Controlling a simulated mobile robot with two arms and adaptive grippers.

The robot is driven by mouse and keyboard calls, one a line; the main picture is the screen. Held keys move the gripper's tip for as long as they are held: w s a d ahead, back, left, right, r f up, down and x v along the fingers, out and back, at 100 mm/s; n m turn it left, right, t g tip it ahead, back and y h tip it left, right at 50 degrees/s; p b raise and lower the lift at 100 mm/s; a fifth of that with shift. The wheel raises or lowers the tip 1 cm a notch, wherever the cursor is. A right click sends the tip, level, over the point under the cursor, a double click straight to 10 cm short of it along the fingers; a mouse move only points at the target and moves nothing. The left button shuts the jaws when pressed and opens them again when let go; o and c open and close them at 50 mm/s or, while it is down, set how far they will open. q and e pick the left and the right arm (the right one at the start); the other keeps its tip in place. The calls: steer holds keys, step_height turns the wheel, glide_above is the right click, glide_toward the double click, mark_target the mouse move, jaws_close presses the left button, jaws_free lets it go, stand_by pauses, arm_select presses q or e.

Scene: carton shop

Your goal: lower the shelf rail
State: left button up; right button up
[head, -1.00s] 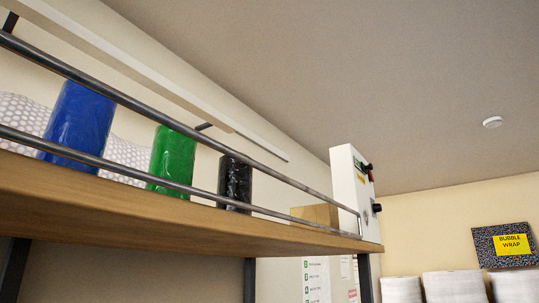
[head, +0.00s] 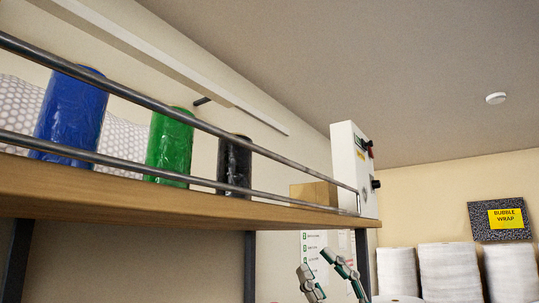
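The shelf rail runs along the front of the wooden shelf (head: 150,204). It has an upper metal bar (head: 220,131) and a lower bar (head: 215,184), joined by an upright at the right end. The rail is up, in front of the things on the shelf. My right gripper (head: 315,261) shows at the bottom, below the shelf's right part, empty, with its two fingers apart. It is clear of the rail in the picture. My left gripper is out of view.
Blue (head: 70,112), green (head: 168,142) and black (head: 234,160) rolls, bubble wrap and a cardboard box (head: 315,193) sit behind the rail. A white control box (head: 345,158) stands at the shelf's right end.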

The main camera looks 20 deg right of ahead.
steer(key=s+a+r+n+g, duration=0.1)
steer(key=s+r+n+g, duration=0.65)
steer(key=n+g, duration=0.3)
steer(key=m+t+h, duration=0.3)
steer(key=t+h, duration=0.1)
steer(key=h, duration=0.2)
glide_toward(274, 156)
steer(key=shift+m+g, duration=0.25)
steer(key=p+x, duration=0.6)
steer(key=x, duration=0.3)
steer(key=shift+w+a+r, duration=0.1)
steer(key=shift+r, duration=0.15)
steer(key=shift+w+a, duration=0.3)
steer(key=shift+a, duration=0.25)
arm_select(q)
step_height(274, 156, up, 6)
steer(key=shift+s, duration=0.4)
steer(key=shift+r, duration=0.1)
arm_select(e)
jaws_close()
